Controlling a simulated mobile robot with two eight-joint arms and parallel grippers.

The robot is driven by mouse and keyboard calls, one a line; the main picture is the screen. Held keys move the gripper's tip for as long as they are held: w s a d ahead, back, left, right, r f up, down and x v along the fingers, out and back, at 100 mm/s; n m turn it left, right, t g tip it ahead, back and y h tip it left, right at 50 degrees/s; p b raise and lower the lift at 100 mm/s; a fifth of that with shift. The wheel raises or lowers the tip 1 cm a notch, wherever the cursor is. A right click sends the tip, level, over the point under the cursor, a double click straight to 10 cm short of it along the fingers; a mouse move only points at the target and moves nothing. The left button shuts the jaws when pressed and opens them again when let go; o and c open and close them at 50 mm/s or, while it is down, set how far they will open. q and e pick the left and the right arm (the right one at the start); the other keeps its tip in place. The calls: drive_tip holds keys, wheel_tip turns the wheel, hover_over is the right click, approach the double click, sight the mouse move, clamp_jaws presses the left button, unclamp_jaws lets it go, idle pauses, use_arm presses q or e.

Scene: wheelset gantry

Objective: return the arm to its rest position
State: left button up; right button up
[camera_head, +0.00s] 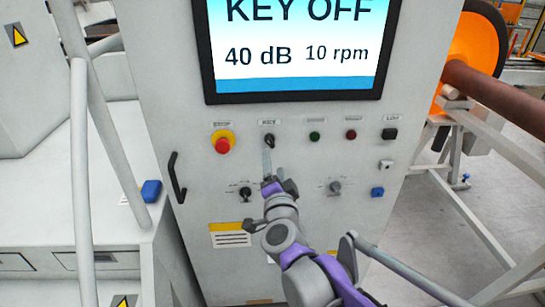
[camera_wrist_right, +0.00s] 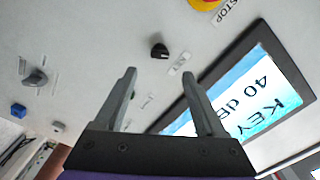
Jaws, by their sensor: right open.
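My right arm reaches up from the bottom in the head view. Its gripper (camera_head: 267,158) is in front of the grey control panel (camera_head: 300,220), just below a dark key switch (camera_head: 269,142). In the right wrist view, the right gripper (camera_wrist_right: 158,72) has its two fingers spread with nothing between them. A black knob (camera_wrist_right: 159,50) shows beyond the fingertips, apart from them. The screen (camera_head: 298,48) reads KEY OFF, 40 dB and 10 rpm. My left gripper is not in view.
The panel carries a red stop button (camera_head: 223,142), two dials, small buttons and a black handle (camera_head: 177,178) at its left. White pipes (camera_head: 80,180) stand left. An orange wheel (camera_head: 470,60) with a brown axle (camera_head: 500,98) and grey rails lie right.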

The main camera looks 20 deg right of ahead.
drive_tip(key=shift+s+a, duration=0.15)
drive_tip(key=shift+s, duration=0.45)
drive_tip(key=s+a+f+n+g+y+p, duration=0.2)
drive_tip(key=s+a+f+n+y, duration=0.1)
drive_tip(key=s+a+n+y, duration=0.3)
drive_tip(key=s+d+f+n+g+h+p, duration=0.1)
drive_tip(key=s+f+n+g, duration=0.3)
drive_tip(key=s+f, duration=0.4)
drive_tip(key=s+d+f+n+g+h+p, duration=0.1)
drive_tip(key=s+d+f+n+g, duration=0.3)
drive_tip(key=s+f, duration=0.5)
drive_tip(key=shift+s+n+g+p, duration=0.3)
drive_tip(key=shift+s+g, duration=0.8)
drive_tip(key=shift+s, duration=0.05)
drive_tip(key=shift+f, duration=0.1)
